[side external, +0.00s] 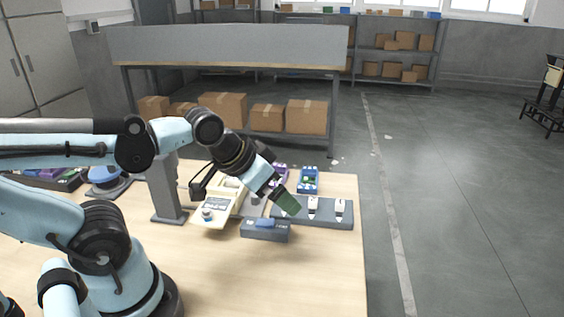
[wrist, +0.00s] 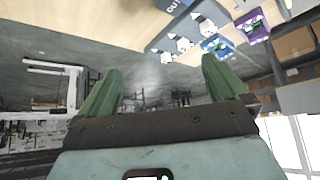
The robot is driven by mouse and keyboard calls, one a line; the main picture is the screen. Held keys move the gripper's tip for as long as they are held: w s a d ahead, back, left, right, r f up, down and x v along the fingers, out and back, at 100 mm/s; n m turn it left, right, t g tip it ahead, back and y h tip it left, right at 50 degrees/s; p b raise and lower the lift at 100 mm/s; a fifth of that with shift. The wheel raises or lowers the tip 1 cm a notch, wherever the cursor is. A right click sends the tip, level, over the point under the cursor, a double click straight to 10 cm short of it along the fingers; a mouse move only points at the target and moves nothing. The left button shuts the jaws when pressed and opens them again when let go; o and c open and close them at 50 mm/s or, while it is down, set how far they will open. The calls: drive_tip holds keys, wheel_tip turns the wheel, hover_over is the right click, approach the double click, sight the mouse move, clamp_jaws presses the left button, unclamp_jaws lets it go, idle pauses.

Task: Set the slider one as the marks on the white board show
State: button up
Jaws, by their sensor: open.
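My gripper (side external: 290,206) has green fingers and points down to the right over the dark grey panel (side external: 328,221), in front of its left part. In the wrist view my gripper (wrist: 160,75) has its fingers wide apart with nothing between them. The panel carries white slider-like pieces, a middle one (side external: 312,206) and a right one (side external: 340,209); the left part is partly hidden by my gripper. The wrist view shows white pieces in a row on the panel (wrist: 186,43). I cannot make out a white board with marks.
A blue-grey box (side external: 264,231) stands left of the panel. A cream device (side external: 214,212) is further left. A purple device (side external: 281,171) and a blue device (side external: 308,180) stand behind the panel. The wooden table (side external: 310,275) is clear at the front right.

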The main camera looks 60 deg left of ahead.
drive_tip(key=shift+w+r, duration=0.1)
drive_tip(key=shift+w, duration=0.05)
drive_tip(key=c, duration=0.4)
drive_tip(key=shift+n+g, duration=0.7)
drive_tip(key=shift+n, duration=0.1)
drive_tip(key=w+r, duration=0.2)
drive_tip(key=w, duration=0.1)
drive_tip(key=shift+w+r, duration=0.2)
drive_tip(key=shift+r, duration=0.15)
drive_tip(key=c, duration=0.6)
drive_tip(key=shift+o, duration=0.2)
drive_tip(key=n+g, duration=0.6)
drive_tip(key=n, duration=0.1)
hover_over(340, 202)
drive_tip(key=f, duration=0.2)
wheel_tip(340, 202, down, 12)
drive_tip(key=shift+r, duration=0.2)
clamp_jaws()
